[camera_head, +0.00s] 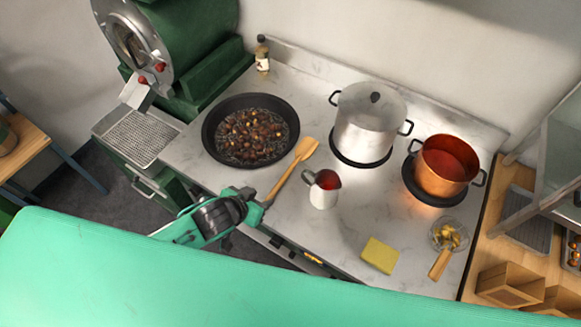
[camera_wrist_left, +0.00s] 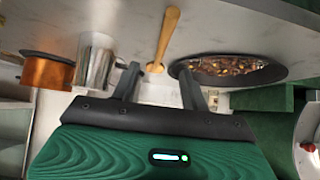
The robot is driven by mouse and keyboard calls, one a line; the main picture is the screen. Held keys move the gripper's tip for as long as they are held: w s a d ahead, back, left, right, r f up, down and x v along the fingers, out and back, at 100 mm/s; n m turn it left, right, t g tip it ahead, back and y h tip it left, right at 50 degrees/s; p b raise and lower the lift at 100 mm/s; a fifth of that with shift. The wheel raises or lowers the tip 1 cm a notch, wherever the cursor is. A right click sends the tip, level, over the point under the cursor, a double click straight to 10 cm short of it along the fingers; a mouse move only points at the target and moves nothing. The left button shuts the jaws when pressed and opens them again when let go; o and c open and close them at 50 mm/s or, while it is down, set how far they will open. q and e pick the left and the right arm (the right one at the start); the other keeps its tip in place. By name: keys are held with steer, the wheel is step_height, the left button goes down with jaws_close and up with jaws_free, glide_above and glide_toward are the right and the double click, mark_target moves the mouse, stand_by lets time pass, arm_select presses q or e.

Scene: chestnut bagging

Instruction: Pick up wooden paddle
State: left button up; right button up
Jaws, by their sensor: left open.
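The wooden paddle (camera_head: 290,172) lies on the marble counter between the dark pan and the small metal jug, its wide end pointing away from me. Its handle end reaches toward the counter's front edge. My left gripper (camera_head: 259,200) is open at that handle end, near the front edge. In the left wrist view the paddle (camera_wrist_left: 166,38) shows in line with the gap between the open fingers (camera_wrist_left: 159,72). I cannot tell whether they touch it. My right gripper is not in view.
The pan of chestnuts (camera_head: 250,98) is beyond and left of the gripper. The jug (camera_head: 322,190) stands close right of the paddle. A steel pot (camera_head: 366,125), a copper pot (camera_head: 442,168), a yellow sponge (camera_head: 380,255) and a small strainer (camera_head: 441,262) are farther right.

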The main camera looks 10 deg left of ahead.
mark_target(275, 189)
arm_select(q)
steer(key=x, duration=0.4)
steer(key=shift+w+p, duration=0.15)
steer(key=shift+p, duration=0.25)
steer(key=shift+w+d+f, duration=0.1)
steer(key=shift+w+f, duration=0.25)
steer(key=shift+f, duration=0.05)
steer(key=shift+w+d+f+p, duration=0.1)
steer(key=shift+w+f+p, duration=0.25)
steer(key=shift+w+p, duration=0.25)
steer(key=p+x, duration=0.1)
steer(key=x, duration=0.1)
steer(key=shift+w+f, duration=0.25)
steer(key=shift+f, duration=0.05)
steer(key=shift+w+d+f, duration=0.15)
steer(key=shift+w+f, duration=0.1)
steer(key=shift+f, duration=0.2)
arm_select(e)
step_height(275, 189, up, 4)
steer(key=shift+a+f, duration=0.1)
arm_select(q)
steer(key=shift+c, duration=0.3)
steer(key=c, duration=0.7)
jaws_close()
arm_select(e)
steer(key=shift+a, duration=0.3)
